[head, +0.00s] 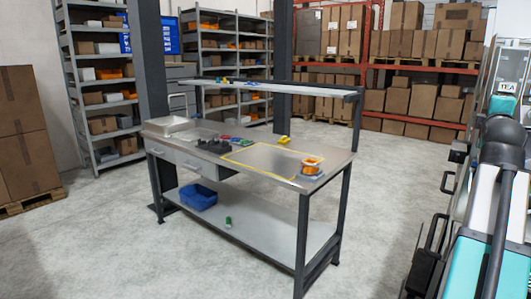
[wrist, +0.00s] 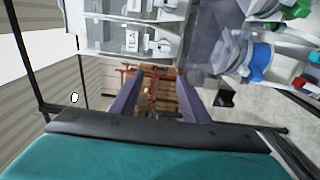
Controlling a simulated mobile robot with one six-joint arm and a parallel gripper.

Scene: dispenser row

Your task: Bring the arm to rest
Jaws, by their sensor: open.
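My gripper (wrist: 159,85) shows in the wrist view as two dark fingers standing apart. Only the distant shelf with boxes shows between them, so it is open and empty. A teal surface with a black edge (wrist: 150,135) fills the bottom of that view and covers the lower part of the fingers. In the head view, black and white parts of my arm (head: 505,140) stand at the right edge, close to the dispenser row. My gripper cannot be made out there.
A dispenser with a TEA sign (head: 507,87) stands at the far right. A workbench (head: 262,160) with small items and a blue bin (head: 198,196) below stands in the middle. Boxes on racks (head: 395,100) line the back. The grey floor (head: 385,200) between bench and arm is clear.

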